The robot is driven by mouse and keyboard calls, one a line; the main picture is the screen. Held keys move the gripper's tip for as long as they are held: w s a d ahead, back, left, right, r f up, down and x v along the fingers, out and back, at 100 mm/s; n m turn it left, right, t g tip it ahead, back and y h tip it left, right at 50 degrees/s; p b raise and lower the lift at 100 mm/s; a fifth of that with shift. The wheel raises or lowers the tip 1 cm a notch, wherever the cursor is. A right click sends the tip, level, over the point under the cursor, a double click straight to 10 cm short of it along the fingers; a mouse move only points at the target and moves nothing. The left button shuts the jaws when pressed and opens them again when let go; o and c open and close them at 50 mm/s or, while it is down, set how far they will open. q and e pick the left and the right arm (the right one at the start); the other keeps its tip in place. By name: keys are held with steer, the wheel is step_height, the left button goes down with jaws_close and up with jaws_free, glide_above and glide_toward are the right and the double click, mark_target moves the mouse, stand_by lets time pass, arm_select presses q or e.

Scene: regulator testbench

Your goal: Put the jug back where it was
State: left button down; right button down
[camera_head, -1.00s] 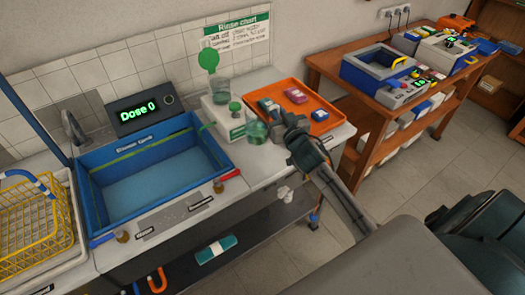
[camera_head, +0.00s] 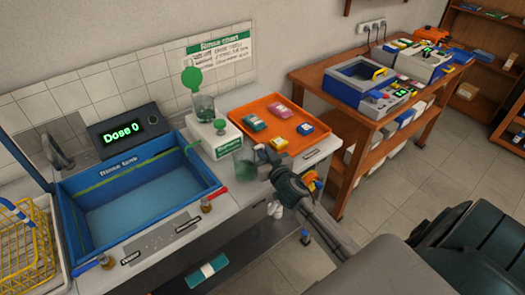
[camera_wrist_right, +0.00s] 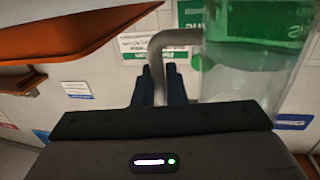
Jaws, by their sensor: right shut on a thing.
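The jug (camera_head: 245,164) is clear with a green tint and looks upright. It is in front of and to the right of the white dispenser box (camera_head: 218,141) with green lettering. My right gripper (camera_head: 266,160) is shut on the jug's handle, on the jug's right side. In the right wrist view the jug (camera_wrist_right: 255,55) fills the upper right, and its grey handle (camera_wrist_right: 158,48) reaches the dark fingertips (camera_wrist_right: 160,85). Whether the jug's base touches the counter cannot be told. My left gripper is not in view.
An orange tray (camera_head: 255,108) with several small coloured blocks lies behind and to the right of the jug. A blue rinse tank (camera_head: 130,190) and a "Dose 0" display (camera_head: 123,130) are left. A glass vessel (camera_head: 204,108) stands at the dispenser. Bare counter (camera_head: 235,205) lies in front.

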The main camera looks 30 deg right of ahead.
steer(key=shift+f, duration=0.15)
steer(key=c, duration=1.5)
jaws_free()
steer(key=shift+r, duration=0.25)
steer(key=s+b, duration=0.2)
steer(key=s, duration=0.2)
steer(key=s+a+b, duration=0.1)
steer(key=s+b, duration=0.1)
steer(key=s, duration=0.2)
steer(key=s+b, duration=0.2)
steer(key=s, duration=0.2)
steer(key=shift+a, duration=0.2)
steer(key=shift+f, duration=0.1)
